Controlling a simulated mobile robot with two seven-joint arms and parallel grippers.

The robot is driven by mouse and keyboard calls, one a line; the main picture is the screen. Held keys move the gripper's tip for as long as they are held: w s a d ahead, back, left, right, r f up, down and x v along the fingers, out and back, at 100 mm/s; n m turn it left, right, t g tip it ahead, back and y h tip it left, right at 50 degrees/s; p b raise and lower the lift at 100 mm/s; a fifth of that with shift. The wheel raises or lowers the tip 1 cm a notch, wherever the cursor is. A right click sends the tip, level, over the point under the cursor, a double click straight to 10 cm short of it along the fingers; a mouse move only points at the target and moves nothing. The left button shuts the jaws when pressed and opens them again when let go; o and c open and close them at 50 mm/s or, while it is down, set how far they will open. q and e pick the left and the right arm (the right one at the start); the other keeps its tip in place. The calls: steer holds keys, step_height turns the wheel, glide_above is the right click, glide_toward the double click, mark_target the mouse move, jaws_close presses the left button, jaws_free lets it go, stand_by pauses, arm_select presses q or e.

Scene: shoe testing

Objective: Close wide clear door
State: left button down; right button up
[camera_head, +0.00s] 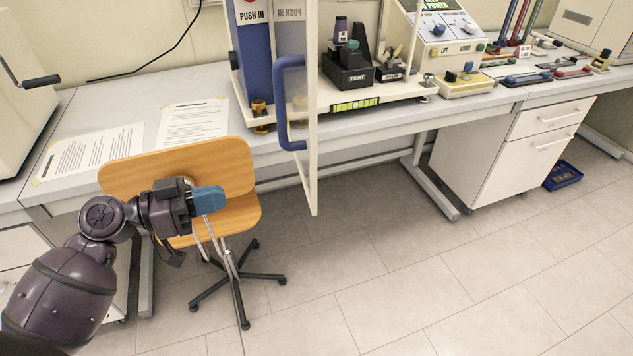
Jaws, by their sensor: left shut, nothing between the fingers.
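The wide clear door (313,120) stands open, swung out toward me from the testing machine, past the table's front edge. Its white-framed panel is seen nearly edge-on, and its blue handle (280,104) is on the left side. The machine's blue post (254,60) with a "PUSH IN" label is behind it. My left gripper (222,198) is shut and empty, in front of the wooden chair back, left of and below the door handle and apart from it. My right gripper is not in view.
A wooden swivel chair (235,160) stands at the table's front, behind my left arm. Papers (193,122) lie on the table (90,98). A control box (450,40) and a white drawer cabinet (510,150) are at the right. The floor (420,260) right of the door is clear.

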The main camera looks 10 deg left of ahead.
arm_select(q)
steer(key=d+m+g+h, duration=0.1)
steer(key=m, duration=0.1)
steer(key=m+p, duration=0.1)
steer(key=p, duration=0.3)
glide_toward(313, 186)
steer(key=shift+g+h, duration=0.4)
steer(key=x, duration=0.6)
steer(key=shift+w, duration=0.2)
steer(key=shift+w+d, duration=0.3)
steer(key=shift+d, duration=0.15)
steer(key=shift+d+f, duration=0.1)
steer(key=shift+d, duration=0.05)
steer(key=shift+w+d, duration=0.15)
